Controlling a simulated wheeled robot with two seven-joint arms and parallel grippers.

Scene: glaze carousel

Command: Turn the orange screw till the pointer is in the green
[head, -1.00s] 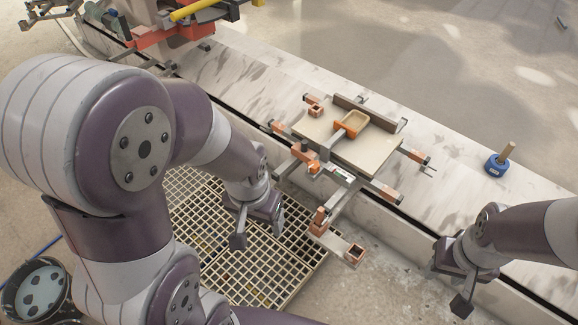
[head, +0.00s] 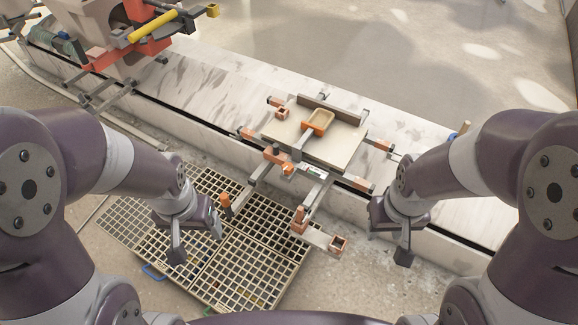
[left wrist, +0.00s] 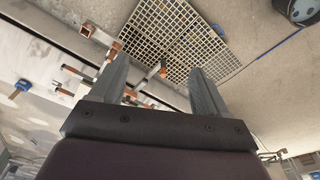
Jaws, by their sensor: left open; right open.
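The fixture (head: 345,150) is a pale plate with grey bars and orange end blocks on the ledge. What looks like the orange screw's knob (head: 226,204) sits at the near-left end of a dark rod. A small green-and-white strip (head: 315,171) lies on the fixture's front; the pointer is too small to tell. My left gripper (head: 196,236) is open and empty, left of and below the knob, apart from it. In the left wrist view an orange knob (left wrist: 160,69) shows between the open fingers. My right gripper (head: 391,238) is open and empty, right of the fixture.
A tan tray-like piece with an orange block (head: 318,123) sits on the plate. A floor grating (head: 235,262) lies below the left gripper. An orange-and-yellow machine (head: 145,35) stands at the back left. A blue-based item (left wrist: 20,87) shows in the left wrist view.

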